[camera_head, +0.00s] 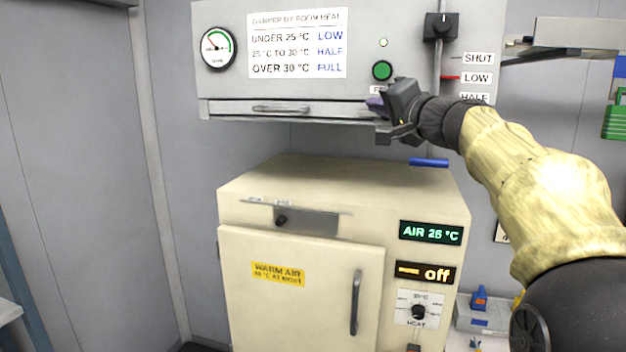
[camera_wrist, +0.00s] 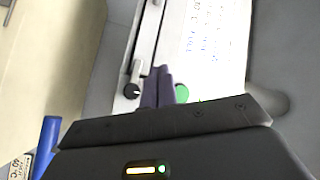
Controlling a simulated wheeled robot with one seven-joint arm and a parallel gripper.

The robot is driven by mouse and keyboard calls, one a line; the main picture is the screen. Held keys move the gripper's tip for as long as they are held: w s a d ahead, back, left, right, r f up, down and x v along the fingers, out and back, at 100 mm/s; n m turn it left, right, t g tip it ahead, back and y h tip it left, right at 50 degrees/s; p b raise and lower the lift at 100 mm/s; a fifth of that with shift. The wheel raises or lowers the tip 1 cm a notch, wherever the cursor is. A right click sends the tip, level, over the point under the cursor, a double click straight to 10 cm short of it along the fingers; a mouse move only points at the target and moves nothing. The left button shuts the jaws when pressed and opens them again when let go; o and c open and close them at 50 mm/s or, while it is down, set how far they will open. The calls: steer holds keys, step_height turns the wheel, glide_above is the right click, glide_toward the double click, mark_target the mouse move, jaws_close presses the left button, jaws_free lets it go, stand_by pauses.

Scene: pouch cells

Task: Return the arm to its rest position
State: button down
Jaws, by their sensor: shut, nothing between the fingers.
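My arm reaches in from the right in the head view. My gripper (camera_head: 376,104) is in front of the lower right part of the grey control panel (camera_head: 225,95), just below the green button (camera_head: 382,70). In the wrist view, my gripper's two dark fingers (camera_wrist: 158,86) lie together with nothing between them. The green button (camera_wrist: 182,93) shows right beside the fingertips there. I cannot tell whether the fingers touch the panel.
A cream warm-air cabinet (camera_head: 300,180) stands below, its door shut, its displays reading "AIR 25 °C" and "off". A blue handle (camera_head: 428,162) is under my wrist. A red lever (camera_head: 450,77) points at LOW. Free room lies left of the panel.

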steer(key=s+a+f+n+g+h, duration=0.1)
steer(key=s+f+g+h, duration=0.2)
steer(key=f, duration=1.2)
steer(key=s+f+g+h, duration=0.1)
steer(key=s+f+g, duration=0.3)
steer(key=f, duration=1.2)
steer(key=s+d+f+n+g+h, duration=0.1)
steer(key=s+f+n+g+h, duration=0.3)
steer(key=s+f, duration=1.6)
steer(key=f+n+g, duration=0.1)
steer(key=g, duration=0.2)
steer(key=shift+s+d+n, duration=0.3)
steer(key=shift+s, duration=0.1)
steer(key=shift+f, duration=0.1)
